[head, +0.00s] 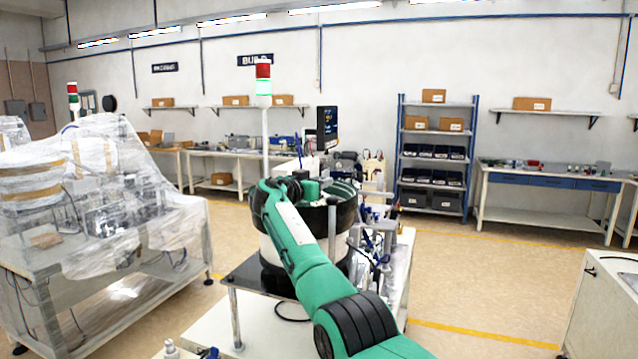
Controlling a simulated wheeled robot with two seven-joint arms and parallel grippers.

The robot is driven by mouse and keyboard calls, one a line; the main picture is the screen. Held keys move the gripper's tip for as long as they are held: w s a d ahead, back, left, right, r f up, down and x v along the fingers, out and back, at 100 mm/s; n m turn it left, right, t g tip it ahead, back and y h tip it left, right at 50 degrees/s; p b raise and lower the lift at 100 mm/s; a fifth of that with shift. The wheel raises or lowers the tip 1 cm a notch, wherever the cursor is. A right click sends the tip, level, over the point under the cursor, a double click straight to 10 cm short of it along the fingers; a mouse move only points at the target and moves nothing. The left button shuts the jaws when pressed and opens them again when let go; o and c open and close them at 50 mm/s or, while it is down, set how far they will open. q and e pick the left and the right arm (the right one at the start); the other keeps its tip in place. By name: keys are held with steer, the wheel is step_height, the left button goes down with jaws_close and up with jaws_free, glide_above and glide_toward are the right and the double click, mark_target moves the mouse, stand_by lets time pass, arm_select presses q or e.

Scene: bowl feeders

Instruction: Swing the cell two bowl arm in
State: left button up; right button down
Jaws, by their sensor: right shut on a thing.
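A bowl feeder (342,218) with a dark rim and a pale lower body stands in the middle of the head view, on a machine with a dark plate (262,277). My right arm reaches up from the bottom over its near left side. My right gripper (312,190) is at the bowl's top, shut on a part there that I take to be the bowl arm. My own wrist and forearm hide most of that part and the fingertips, so its exact angle cannot be told. My left gripper is not in view.
A signal tower (263,85) and a dark screen (327,127) rise behind the bowl. A grey post (332,228) and blue-black fittings (375,245) stand close on its right. A plastic-wrapped machine (100,190) fills the left. Open floor (480,275) lies to the right.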

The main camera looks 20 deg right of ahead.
steer(key=c, duration=1.2)
jaws_free()
steer(key=shift+d, duration=0.15)
steer(key=shift+o, duration=0.2)
steer(key=shift+s+a+f+b, duration=0.1)
steer(key=shift+s+a+b, duration=0.15)
steer(key=shift+a, duration=0.2)
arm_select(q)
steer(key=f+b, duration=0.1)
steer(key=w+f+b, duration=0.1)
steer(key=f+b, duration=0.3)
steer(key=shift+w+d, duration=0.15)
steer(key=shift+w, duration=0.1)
arm_select(e)
steer(key=v, duration=1.2)
steer(key=shift+s+a, duration=0.25)
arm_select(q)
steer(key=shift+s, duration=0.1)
